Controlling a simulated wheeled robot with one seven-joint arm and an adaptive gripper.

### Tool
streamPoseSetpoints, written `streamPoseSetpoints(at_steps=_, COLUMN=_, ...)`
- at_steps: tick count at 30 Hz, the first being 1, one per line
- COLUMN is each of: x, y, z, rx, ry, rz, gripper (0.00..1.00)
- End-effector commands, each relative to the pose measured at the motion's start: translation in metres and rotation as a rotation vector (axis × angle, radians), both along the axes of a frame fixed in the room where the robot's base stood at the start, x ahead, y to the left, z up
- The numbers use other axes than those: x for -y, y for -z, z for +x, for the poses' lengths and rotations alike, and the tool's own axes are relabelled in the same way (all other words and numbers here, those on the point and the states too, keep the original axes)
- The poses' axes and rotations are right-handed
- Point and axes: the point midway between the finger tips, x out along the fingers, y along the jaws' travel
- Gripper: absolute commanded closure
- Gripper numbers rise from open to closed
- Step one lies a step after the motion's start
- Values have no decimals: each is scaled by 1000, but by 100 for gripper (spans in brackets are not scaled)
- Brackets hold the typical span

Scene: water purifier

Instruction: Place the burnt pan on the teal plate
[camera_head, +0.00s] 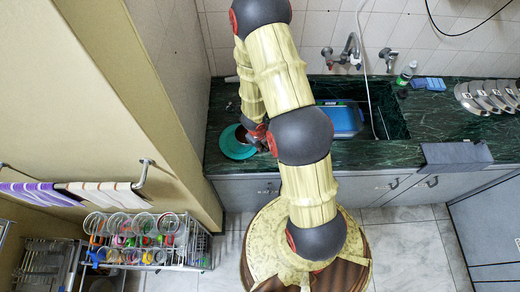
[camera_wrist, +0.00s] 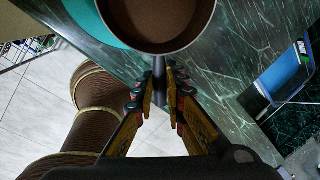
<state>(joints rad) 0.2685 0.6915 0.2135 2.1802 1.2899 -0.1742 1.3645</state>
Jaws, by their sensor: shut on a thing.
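The burnt pan (camera_wrist: 158,20) has a brown inside and a dark handle, and fills the top middle of the wrist view. My gripper (camera_wrist: 160,80) is shut on the handle. The teal plate (camera_head: 234,150) lies on the dark green counter at the left end. In the wrist view the plate (camera_wrist: 96,30) shows to the left of the pan, and the pan overlaps part of it. In the head view my gripper (camera_head: 264,138) is at the plate's right side, and my arm hides much of the pan. I cannot tell whether the pan touches the plate.
A sink (camera_head: 380,120) with a blue tray (camera_head: 347,120) lies to the right of the plate. A bottle (camera_head: 406,74), blue sponges (camera_head: 430,84) and metal dishes (camera_head: 488,96) stand farther right. The wall is close at the left. A dish rack (camera_head: 145,240) stands below left.

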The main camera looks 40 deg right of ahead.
Motion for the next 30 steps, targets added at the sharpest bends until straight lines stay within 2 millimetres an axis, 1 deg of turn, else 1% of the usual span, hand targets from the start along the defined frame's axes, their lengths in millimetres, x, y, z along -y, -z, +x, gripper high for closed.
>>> streamPoseSetpoints(at_steps=1, x=-1, y=4, z=4, rx=0, ry=-1, rz=0, gripper=100)
streamPoseSetpoints(at_steps=8, x=-3, y=16, z=14, rx=1, ry=0, rz=-1, gripper=100)
streamPoseSetpoints(at_steps=12, x=-3, y=40, z=13, rx=-1, ry=0, rz=0, gripper=100)
streamPoseSetpoints(at_steps=15, x=-2, y=47, z=14, rx=1, ry=1, rz=-1, gripper=100)
streamPoseSetpoints(at_steps=23, x=-2, y=46, z=14, rx=1, ry=1, rz=-1, gripper=100)
streamPoseSetpoints(at_steps=27, x=-3, y=50, z=14, rx=1, ry=1, rz=-1, gripper=100)
streamPoseSetpoints(at_steps=28, x=-3, y=49, z=14, rx=1, ry=1, rz=-1, gripper=87)
streamPoseSetpoints(at_steps=30, x=-3, y=49, z=14, rx=1, ry=1, rz=-1, gripper=83)
